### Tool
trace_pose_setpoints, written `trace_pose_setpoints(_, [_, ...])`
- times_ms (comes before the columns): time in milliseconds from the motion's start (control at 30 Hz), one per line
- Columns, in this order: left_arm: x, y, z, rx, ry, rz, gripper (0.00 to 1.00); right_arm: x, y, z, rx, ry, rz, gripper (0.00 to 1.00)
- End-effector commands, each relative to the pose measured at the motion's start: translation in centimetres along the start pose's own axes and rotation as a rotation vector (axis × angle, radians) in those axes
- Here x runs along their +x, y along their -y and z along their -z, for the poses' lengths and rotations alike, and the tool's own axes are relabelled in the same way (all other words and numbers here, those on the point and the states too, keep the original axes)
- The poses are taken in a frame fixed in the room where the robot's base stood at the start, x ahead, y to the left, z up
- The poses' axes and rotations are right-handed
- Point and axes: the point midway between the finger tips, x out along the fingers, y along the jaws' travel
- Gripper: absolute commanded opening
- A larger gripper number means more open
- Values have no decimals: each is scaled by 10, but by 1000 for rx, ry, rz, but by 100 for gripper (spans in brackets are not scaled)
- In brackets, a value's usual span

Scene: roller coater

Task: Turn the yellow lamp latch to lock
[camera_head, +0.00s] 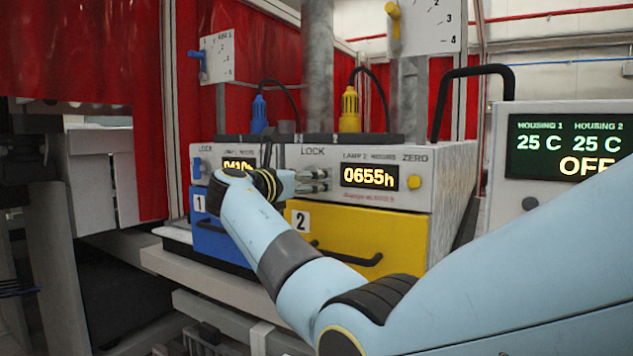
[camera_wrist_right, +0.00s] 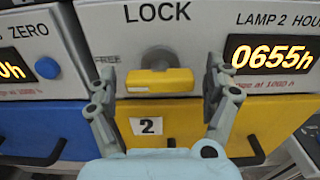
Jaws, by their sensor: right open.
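The yellow lamp latch (camera_wrist_right: 160,81) is a wide block on a grey round hub, on the white panel under the word LOCK. The block lies level, below the hub's centre, beside the small word FREE at its left. My right gripper (camera_wrist_right: 161,72) is open, one finger at each side of the latch, with gaps showing on both sides. In the head view my right gripper (camera_head: 313,181) is in front of the panel at LOCK, and the latch is hidden there. My left gripper is not in view.
The yellow drawer (camera_head: 390,225) marked 2 is below the panel, with a black handle (camera_head: 348,257). The lamp 2 display (camera_head: 369,177) reads 0655h, with a yellow button (camera_head: 414,182) at its right. A blue drawer (camera_head: 222,245) is at left.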

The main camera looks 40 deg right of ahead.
Motion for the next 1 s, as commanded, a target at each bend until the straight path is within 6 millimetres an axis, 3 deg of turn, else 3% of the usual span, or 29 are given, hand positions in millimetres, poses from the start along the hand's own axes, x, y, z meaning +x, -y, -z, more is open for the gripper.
trace_pose_setpoints(333, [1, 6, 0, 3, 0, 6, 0, -2, -1, -1, 1, 0, 0, 85])
trace_pose_setpoints(767, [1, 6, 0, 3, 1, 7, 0, -1, -1, 0, 1, 0, 0, 30])
trace_pose_setpoints(1000, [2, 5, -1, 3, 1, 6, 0, -2, -1, 0, 13, 0, 0, 28])
